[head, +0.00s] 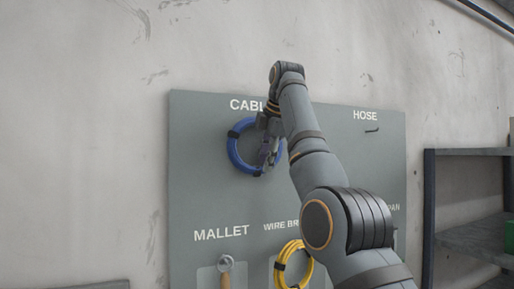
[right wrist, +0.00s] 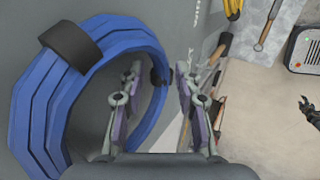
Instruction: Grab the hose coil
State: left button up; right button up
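A blue coil (head: 238,160) hangs on the grey-green board under the label that starts "CABL". In the right wrist view the blue coil (right wrist: 35,110) fills the left side, with a black band at its top. A yellow coil (head: 283,268) hangs lower, below the "WIRE BR" label. The hook under "HOSE" (head: 372,130) is empty. My right gripper (head: 268,150) is at the blue coil's right side. In the right wrist view its fingers (right wrist: 163,105) are apart, one on each side of the coil's strand. A small dark claw (right wrist: 311,110), apparently my left gripper, shows at the right edge.
The board (head: 190,180) also holds a mallet (head: 226,270) at lower left. My right arm hides part of the board's middle and right. A dark shelf (head: 470,152) stands to the right. The wall left of the board is clear.

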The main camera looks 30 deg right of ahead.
jog(key=shift+w+d+f, duration=0.2)
jog(key=shift+w+f, duration=0.3)
jog(key=shift+w, duration=0.05)
jog(key=shift+s, duration=0.1)
jog(key=c, duration=0.4)
grip_shut()
pick_arm(q)
jog(key=shift+s+d+f, duration=0.1)
jog(key=shift+s, duration=0.15)
pick_arm(e)
jog(key=shift+r, duration=0.15)
pick_arm(q)
jog(key=shift+s, duration=0.2)
